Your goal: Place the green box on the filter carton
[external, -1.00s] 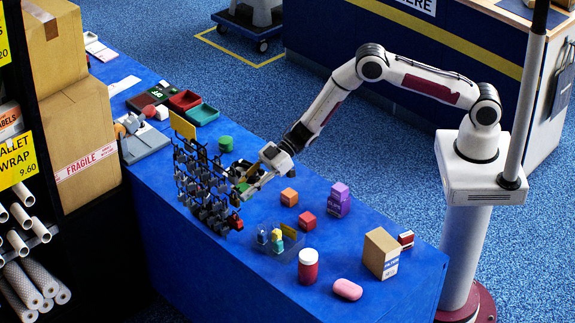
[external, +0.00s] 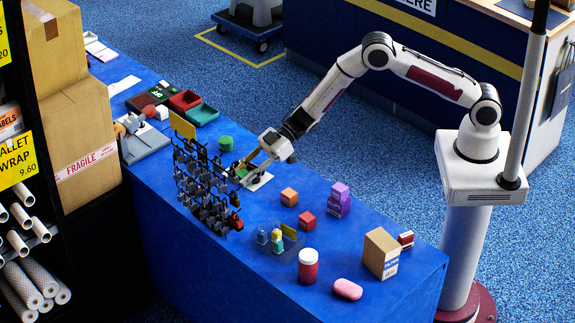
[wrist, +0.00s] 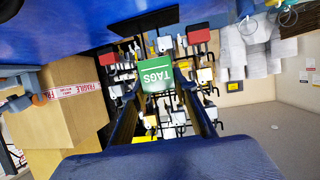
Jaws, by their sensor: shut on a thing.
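In the external view the box is small and partly hidden by the fingers. The filter carton (external: 376,254), a brown upright box with a white and blue label, stands toward the right end of the blue table, well away from my gripper.
The black wire rack (external: 205,190) with hooks stands close left of my gripper. A white card (external: 260,182) lies below it. Orange (external: 289,197), red (external: 307,220) and purple (external: 339,203) boxes, a red jar (external: 308,268) and a pink item (external: 347,289) stand toward the carton.

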